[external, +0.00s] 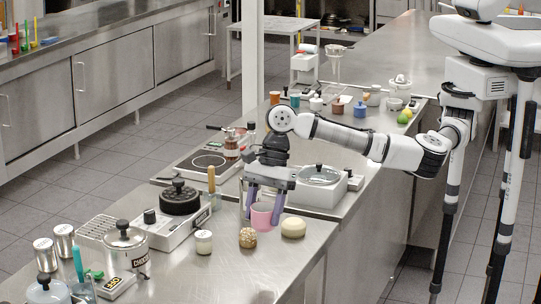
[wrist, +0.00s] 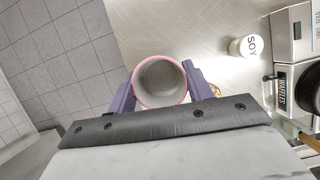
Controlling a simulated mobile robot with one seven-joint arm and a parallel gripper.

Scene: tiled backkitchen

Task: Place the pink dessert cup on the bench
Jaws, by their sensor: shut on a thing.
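The pink dessert cup (external: 262,216) is between the purple fingers of my gripper (external: 262,207), over the steel bench (external: 222,238) near its edge. My gripper is shut on the cup. In the wrist view the cup (wrist: 161,82) appears from above, with a pink rim and a grey, empty inside, and a finger of my gripper (wrist: 160,90) on each side. The cup looks upright. I cannot tell whether its base touches the bench.
A speckled brown ball (external: 248,238) and a cream bun (external: 293,227) are close in front of the cup. A white SOY jar (external: 204,242) stands to the left. The waffle maker (external: 180,202) and a hotplate (external: 208,162) are nearby. Bare bench lies toward the front.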

